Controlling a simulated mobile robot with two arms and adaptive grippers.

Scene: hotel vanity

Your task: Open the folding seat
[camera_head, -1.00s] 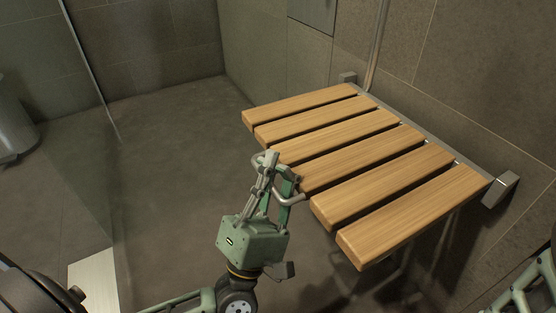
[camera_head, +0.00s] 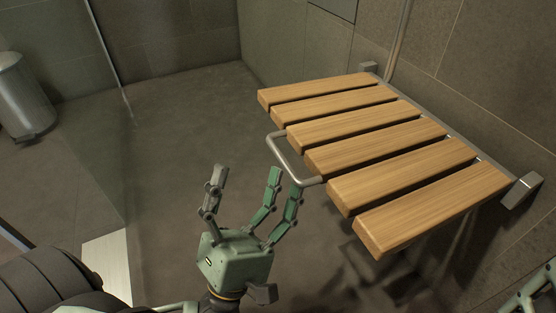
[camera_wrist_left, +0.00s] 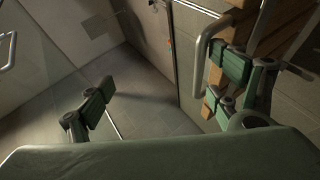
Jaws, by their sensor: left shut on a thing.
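The folding seat (camera_head: 388,158) is a set of wooden slats on a metal frame, hinged to the wall at the right in the head view. It lies folded down, about level. A grey metal loop handle (camera_head: 283,157) sticks out from its front edge. My left gripper (camera_head: 243,190) is below and left of the handle, its fingers spread wide with nothing between them. It is apart from the handle. In the left wrist view, the handle (camera_wrist_left: 202,60) shows close to the right-hand fingers, with part of the slats behind.
A metal bin (camera_head: 24,98) stands at the left. A glass panel (camera_head: 70,150) rises on the left side of the shower floor (camera_head: 185,115), which is clear. Tiled walls close the back and right. A wall bracket (camera_head: 521,189) holds the seat's near corner.

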